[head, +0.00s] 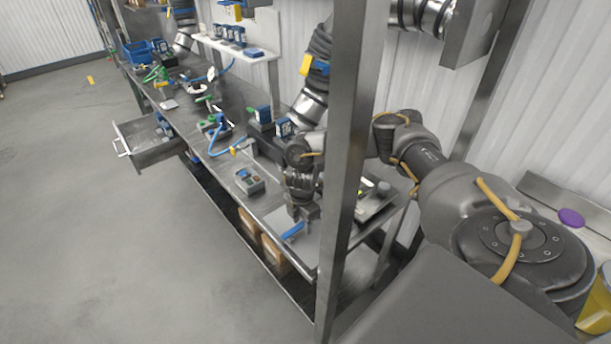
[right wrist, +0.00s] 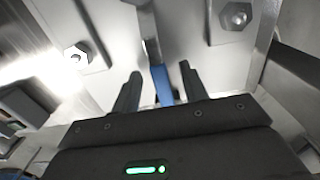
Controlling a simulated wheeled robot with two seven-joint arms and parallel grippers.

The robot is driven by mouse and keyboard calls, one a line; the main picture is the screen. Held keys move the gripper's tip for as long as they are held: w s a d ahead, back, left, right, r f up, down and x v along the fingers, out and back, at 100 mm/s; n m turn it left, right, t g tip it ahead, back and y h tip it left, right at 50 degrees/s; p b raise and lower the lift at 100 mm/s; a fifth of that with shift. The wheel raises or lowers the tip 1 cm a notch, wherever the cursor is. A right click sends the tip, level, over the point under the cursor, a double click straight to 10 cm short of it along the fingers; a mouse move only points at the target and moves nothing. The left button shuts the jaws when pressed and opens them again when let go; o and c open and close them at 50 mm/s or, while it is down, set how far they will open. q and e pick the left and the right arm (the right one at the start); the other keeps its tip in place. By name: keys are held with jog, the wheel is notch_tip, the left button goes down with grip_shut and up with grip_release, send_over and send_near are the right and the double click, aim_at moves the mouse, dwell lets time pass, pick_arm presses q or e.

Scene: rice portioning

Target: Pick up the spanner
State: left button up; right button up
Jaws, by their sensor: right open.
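The spanner shows in the right wrist view as a blue handle (right wrist: 162,87) with a grey shank above it. The handle runs between my two dark fingers, with a gap on each side. In the head view its blue end (head: 293,230) shows just below my right gripper (head: 301,212), near the bench's front edge. My right gripper (right wrist: 160,72) is open around the handle. The spanner's far end is out of the wrist view, and much of it is hidden in the head view. My left gripper is not in view.
The long metal workbench (head: 222,160) holds a grey button box (head: 249,181) and several blue and green tools. A metal post (head: 350,150) stands close by my right arm. A drawer (head: 150,150) hangs open at left. Cardboard boxes (head: 274,255) sit on the lower shelf.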

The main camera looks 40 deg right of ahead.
aim_at(302, 223)
jog(key=shift+f, duration=0.6)
grip_shut()
jog(key=shift+r, duration=0.1)
notch_tip(302, 223, up, 10)
jog(key=shift+f+b, duration=0.1)
jog(key=shift+b, duration=0.95)
notch_tip(302, 223, down, 5)
jog(key=b, duration=0.5)
jog(key=shift+r, duration=0.2)
